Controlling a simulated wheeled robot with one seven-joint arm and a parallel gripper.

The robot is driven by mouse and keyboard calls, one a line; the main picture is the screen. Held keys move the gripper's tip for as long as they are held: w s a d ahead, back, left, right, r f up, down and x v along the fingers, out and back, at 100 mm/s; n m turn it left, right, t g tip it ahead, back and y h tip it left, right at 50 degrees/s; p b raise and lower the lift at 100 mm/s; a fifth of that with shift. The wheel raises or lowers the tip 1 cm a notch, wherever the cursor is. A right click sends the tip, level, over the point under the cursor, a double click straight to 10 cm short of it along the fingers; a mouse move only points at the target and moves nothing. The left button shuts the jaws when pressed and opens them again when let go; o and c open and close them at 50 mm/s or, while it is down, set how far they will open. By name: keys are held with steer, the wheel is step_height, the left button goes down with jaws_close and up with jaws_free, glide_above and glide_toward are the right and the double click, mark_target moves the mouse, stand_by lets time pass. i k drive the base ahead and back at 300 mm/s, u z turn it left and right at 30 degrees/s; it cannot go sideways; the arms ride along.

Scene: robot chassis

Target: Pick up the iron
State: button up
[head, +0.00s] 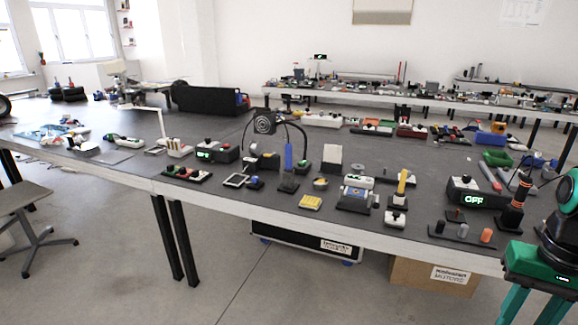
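A black, upright, pen-like tool with orange bands (515,203) stands at the right of the long dark table. It looks like the iron in its holder, but the frame is too small to be certain. A black box with a lit "OFF" display (473,199) sits just left of it. My gripper (534,311) hangs at the lower right, in front of the table edge, with its green body below my dark wrist. Its two teal fingers point down and stand apart with nothing seen between them. Their tips are cut off by the frame.
The dark table (120,178) carries many small devices along its front edge. A cardboard box (432,275) and a black case (305,243) are underneath. A chair (30,205) stands left; floor in front is clear.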

mark_target(288, 169)
steer(key=z, duration=0.05)
steer(key=i, duration=1)
steer(key=u, duration=0.05)
